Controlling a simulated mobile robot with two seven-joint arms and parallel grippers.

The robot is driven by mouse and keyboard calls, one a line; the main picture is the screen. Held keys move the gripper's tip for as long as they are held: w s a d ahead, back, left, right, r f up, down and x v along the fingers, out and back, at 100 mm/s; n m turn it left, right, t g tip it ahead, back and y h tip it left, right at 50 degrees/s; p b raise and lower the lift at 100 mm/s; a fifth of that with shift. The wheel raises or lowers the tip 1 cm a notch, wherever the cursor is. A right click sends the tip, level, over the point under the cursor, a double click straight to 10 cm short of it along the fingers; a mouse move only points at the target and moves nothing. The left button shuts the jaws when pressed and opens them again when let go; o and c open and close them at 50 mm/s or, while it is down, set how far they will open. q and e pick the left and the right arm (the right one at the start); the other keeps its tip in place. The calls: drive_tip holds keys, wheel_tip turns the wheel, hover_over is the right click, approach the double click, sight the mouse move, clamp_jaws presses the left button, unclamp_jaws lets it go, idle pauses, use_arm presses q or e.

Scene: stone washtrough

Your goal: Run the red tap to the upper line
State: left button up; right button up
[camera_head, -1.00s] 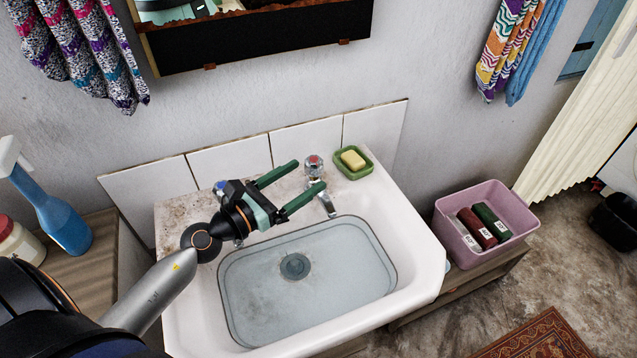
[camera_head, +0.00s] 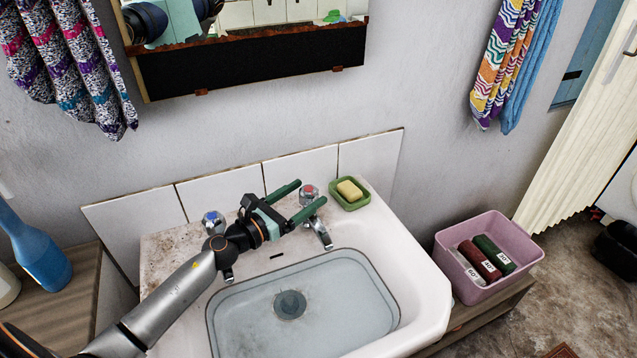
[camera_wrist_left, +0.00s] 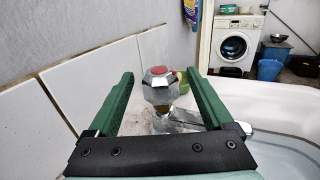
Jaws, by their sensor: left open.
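The red tap (camera_head: 308,190), a chrome tap with a red cap, stands on the back ledge of the white sink (camera_head: 434,300). My left gripper (camera_head: 311,192) is open, with its green fingers on either side of the red tap's head. In the left wrist view the red tap (camera_wrist_left: 160,84) stands between the fingers, with gaps on both sides. Its spout (camera_head: 321,233) points over the basin. The basin looks filled with clear, bluish water (camera_head: 340,310) above a dark drain (camera_head: 290,304). One dark line around the basin shows; I cannot tell which line it is. My right gripper is out of view.
A blue-capped tap (camera_head: 212,220) stands left, close to my left arm. A green dish (camera_head: 352,205) with yellow soap (camera_head: 349,191) sits right of the red tap. White tiles (camera_head: 300,172) rise close behind. A pink bin (camera_head: 494,222) with labelled rolls stands to the right.

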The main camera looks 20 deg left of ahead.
use_arm(q)
drive_tip(key=x, duration=0.5)
drive_tip(key=shift+c, duration=0.2)
